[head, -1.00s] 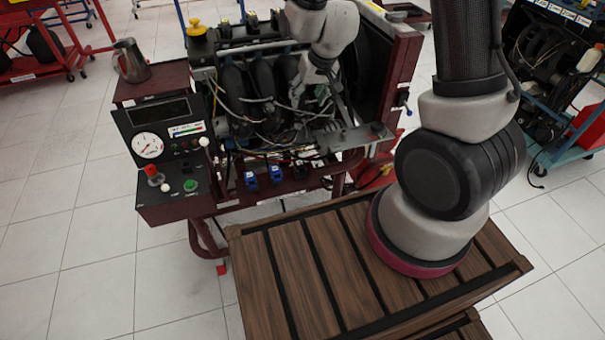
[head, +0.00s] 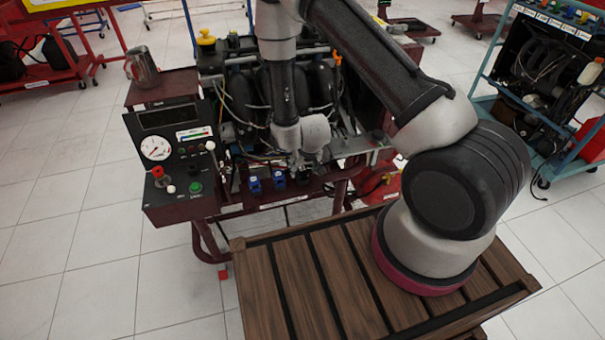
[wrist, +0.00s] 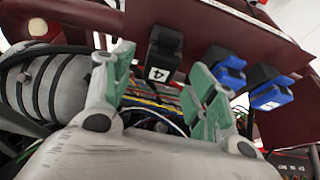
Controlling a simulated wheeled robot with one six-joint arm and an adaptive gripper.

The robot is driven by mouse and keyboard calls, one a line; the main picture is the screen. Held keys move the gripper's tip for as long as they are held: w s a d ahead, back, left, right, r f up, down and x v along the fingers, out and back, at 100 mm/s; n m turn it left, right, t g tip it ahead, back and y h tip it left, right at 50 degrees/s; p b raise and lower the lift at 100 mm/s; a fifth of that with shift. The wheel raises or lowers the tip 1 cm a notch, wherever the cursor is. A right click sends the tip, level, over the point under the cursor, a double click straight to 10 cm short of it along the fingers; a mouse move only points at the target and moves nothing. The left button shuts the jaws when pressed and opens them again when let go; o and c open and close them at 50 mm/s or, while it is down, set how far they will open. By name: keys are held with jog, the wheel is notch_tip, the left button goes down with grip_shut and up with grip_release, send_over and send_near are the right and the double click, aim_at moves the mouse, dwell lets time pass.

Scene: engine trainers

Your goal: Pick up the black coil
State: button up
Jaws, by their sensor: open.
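The black coil (wrist: 162,58) shows in the wrist view, a small black block with a white label reading 4, on the edge of a dark red rail. My gripper (wrist: 160,70) is open, with its green-padded fingers apart. In the picture the black coil lies between and just beyond the fingertips, and I see no finger closed on it.
Two blue coils (wrist: 226,68) (wrist: 271,92) sit to the right of the black one on the same rail. Wires and a ribbed hose (wrist: 50,85) lie close around the fingers. A gauge panel (head: 165,150) and metal jug (head: 141,67) stand left.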

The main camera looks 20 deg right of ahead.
jog(key=shift+x, duration=0.85)
jog(key=shift+r, duration=0.1)
jog(key=c, duration=1.2)
